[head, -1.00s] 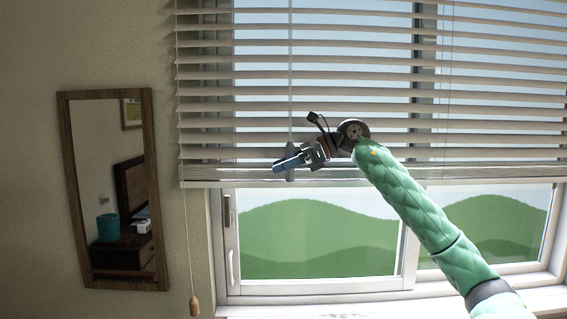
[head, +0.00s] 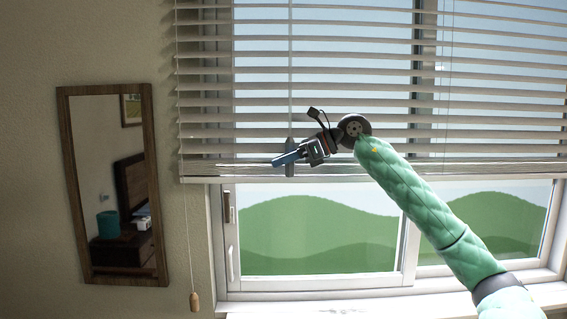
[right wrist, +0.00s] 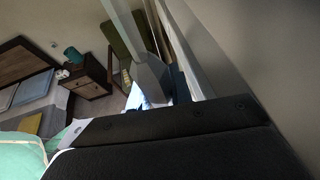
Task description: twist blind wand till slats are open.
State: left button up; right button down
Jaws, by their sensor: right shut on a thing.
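The blind (head: 350,117) covers the upper part of the window. Its slats lie nearly level, with clear gaps showing sky between them. The thin grey wand (head: 290,75) hangs upright in front of the slats, left of the middle. My right gripper (head: 289,158) is shut on the wand's thicker lower end, near the bottom rail. The right wrist view shows the grey wand (right wrist: 127,32) running to its wider handle (right wrist: 150,74) by the dark gripper body; the fingertips are mostly hidden there. My left gripper is out of view.
A pull cord with a wooden tassel (head: 194,301) hangs at the blind's left side. A framed mirror (head: 160,200) is on the wall further left. Window glass (head: 318,225) and the sill (head: 345,309) are below the blind.

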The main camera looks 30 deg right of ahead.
pick_arm(q)
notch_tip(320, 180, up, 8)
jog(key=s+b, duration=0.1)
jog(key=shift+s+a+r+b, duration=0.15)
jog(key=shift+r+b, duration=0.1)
jog(key=shift+b, duration=0.1)
pick_arm(e)
jog(key=m+t+h, duration=0.1)
jog(key=m+h, duration=0.1)
jog(key=m+t+h, duration=0.3)
jog(key=m+h, duration=0.1)
jog(key=shift+w+d+m+t, duration=0.3)
jog(key=shift+d, duration=0.1)
jog(key=c, duration=1.3)
grip_release()
jog(key=shift+o, duration=0.2)
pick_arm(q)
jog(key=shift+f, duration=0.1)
